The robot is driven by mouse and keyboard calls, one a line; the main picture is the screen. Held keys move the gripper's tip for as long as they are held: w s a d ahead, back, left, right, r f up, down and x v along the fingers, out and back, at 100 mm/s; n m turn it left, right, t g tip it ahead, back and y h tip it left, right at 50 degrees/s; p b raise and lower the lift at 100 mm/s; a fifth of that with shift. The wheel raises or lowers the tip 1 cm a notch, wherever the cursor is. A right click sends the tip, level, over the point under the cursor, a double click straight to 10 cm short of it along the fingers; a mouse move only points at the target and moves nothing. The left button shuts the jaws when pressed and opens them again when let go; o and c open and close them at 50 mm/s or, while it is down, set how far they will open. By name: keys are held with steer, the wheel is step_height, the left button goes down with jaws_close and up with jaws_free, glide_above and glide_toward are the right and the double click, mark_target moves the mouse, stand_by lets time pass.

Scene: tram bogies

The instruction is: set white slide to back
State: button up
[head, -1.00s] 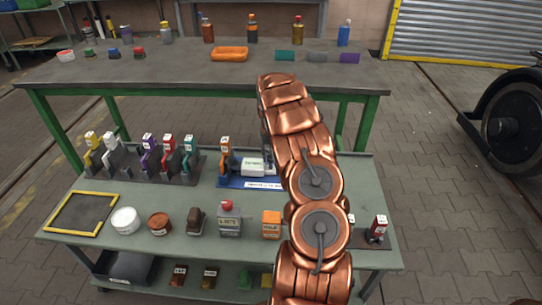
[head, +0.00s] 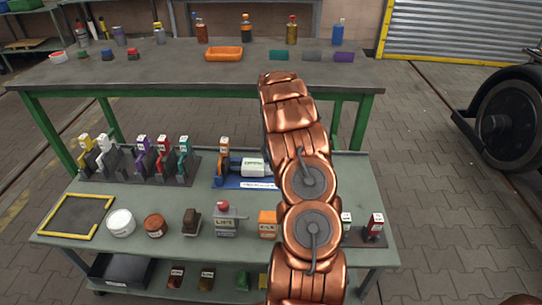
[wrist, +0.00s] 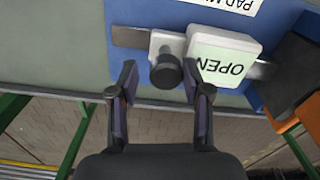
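The white slide (wrist: 222,55) is a pale block marked OPEN on a blue base (wrist: 195,12). Beside it, a white bracket carries a dark round knob (wrist: 166,73), on a grey metal rail. My gripper (wrist: 160,70) is open in the wrist view, with one fingertip on each side of the knob and a gap on the left; the right fingertip is close to the knob and block. I cannot tell whether it touches. In the head view the white slide (head: 252,167) sits on the bench beside an orange-topped part; my arm hides its right side and the gripper.
A rack with coloured handles (head: 140,165) stands left of the blue base. A white tub (head: 121,222), a brown tub (head: 154,226) and an orange box (head: 268,224) line the front. A dark red-topped piece (head: 374,228) stands right. A black and orange part (wrist: 295,75) borders the slide.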

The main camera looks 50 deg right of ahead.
steer(key=shift+o, duration=1.2)
steer(key=shift+a, duration=0.1)
steer(key=shift+r, duration=0.15)
step_height(320, 180, up, 12)
